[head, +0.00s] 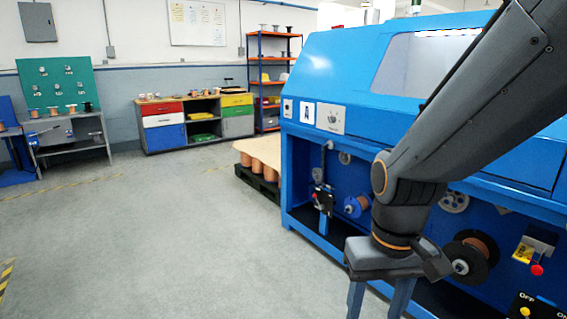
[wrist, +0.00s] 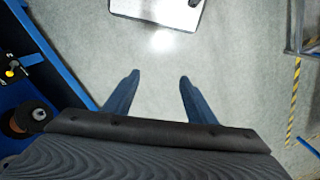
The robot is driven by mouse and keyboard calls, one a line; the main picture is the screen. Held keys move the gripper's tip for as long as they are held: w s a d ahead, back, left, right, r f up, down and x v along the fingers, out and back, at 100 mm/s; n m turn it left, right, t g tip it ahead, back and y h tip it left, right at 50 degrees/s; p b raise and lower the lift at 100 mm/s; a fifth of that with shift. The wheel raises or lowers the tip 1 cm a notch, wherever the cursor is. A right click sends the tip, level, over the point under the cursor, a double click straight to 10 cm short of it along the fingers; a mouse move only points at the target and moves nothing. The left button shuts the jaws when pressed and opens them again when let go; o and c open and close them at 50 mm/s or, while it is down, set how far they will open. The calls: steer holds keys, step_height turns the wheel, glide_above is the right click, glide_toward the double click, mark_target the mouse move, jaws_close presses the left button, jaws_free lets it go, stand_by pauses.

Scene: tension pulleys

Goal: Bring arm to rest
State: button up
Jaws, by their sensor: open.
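My arm reaches in from the upper right of the head view, in front of the blue machine (head: 330,75). My gripper (head: 375,312) points down at the bottom of that view, its fingers cut off by the lower edge. In the wrist view my gripper (wrist: 155,82) shows two fingers spread wide apart. It is open, with only bare grey floor visible between the fingers. Nothing is held. My arm hides part of the machine's front.
Spools, including a dark one (head: 470,258), sit on the machine's lower front close to my gripper. A pallet (head: 258,182) with copper-coloured spools stands beyond the machine. A drawer cabinet (head: 195,120) and a workbench (head: 70,130) line the back. The floor at left is clear.

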steer(key=shift+m, duration=0.4)
steer(key=d+r+p, duration=0.1)
steer(key=p, duration=0.1)
steer(key=d+r+p, duration=0.1)
steer(key=r+p, duration=0.1)
steer(key=p, duration=0.1)
steer(key=d+r+p, duration=0.1)
steer(key=p, duration=0.2)
steer(key=shift+s+d+r, duration=0.3)
steer(key=shift+s+d, duration=0.05)
